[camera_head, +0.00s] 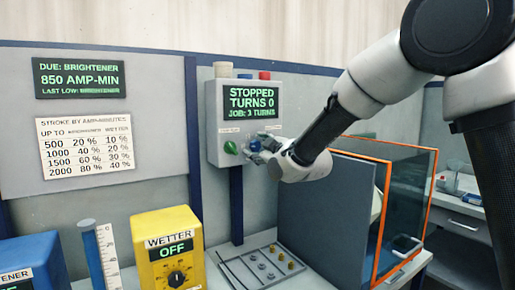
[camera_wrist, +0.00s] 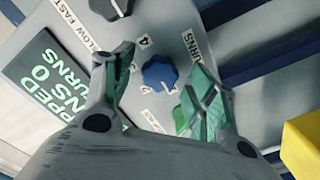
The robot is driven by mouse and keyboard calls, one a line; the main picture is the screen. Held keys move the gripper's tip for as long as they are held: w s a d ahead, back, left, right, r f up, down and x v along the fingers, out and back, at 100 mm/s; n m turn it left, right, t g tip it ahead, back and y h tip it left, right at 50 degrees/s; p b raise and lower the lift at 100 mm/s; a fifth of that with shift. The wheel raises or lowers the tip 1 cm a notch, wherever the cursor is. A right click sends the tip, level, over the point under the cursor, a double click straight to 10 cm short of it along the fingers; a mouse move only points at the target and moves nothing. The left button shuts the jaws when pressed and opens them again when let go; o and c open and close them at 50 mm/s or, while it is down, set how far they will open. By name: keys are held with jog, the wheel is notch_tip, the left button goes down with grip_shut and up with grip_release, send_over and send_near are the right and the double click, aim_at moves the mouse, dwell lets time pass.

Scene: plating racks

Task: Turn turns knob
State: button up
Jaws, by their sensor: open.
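In the wrist view the blue knob (camera_wrist: 160,73) lies between the two spread fingers of my gripper (camera_wrist: 161,66), beside the "TURNS" label (camera_wrist: 191,43). Gaps show between the knob and both fingers. Numbers 4 and 2 show around it. The knob's pointer setting is too small to read.
A dark knob (camera_wrist: 112,7) by a "SLOW FAST" label shows in the wrist view. An orange-edged clear tank (camera_head: 408,205) stands below right, under my arm.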

jog(key=shift+w+a, duration=0.25)
jog(key=shift+w, duration=0.1)
jog(key=c, duration=1)
